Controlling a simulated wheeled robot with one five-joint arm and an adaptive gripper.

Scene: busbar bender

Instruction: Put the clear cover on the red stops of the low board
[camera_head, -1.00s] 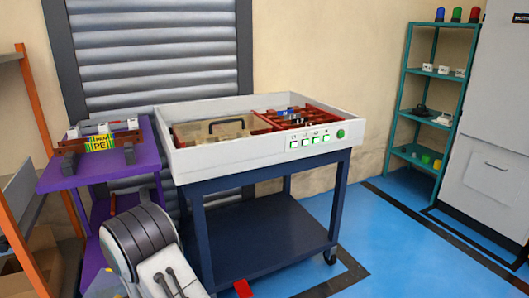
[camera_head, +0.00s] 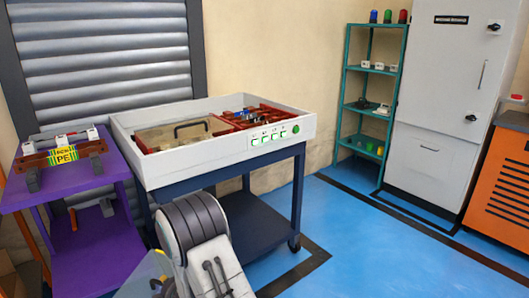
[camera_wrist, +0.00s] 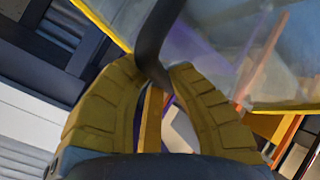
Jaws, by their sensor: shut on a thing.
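In the wrist view my gripper (camera_wrist: 153,82) has its yellow fingers shut on a dark handle (camera_wrist: 155,38). The handle belongs to a clear cover (camera_wrist: 207,60) with yellow edges, held up off any surface. In the head view a grey and yellow piece of it (camera_head: 140,277) shows low beside my arm, which hides the rest. A second clear cover (camera_head: 170,136) with a black handle lies in the left part of the white tray (camera_head: 215,147). Dark red bars (camera_head: 252,114) show in its right part. I cannot tell which board is the low one.
A purple table (camera_head: 75,195) at left bears a dark red bar with a yellow PE label (camera_head: 66,154). The blue stand (camera_head: 255,225) carries the white tray. A green shelf (camera_head: 375,78), grey cabinet (camera_head: 440,100) and orange cabinet (camera_head: 500,185) stand right. Blue floor (camera_head: 375,250) is free there.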

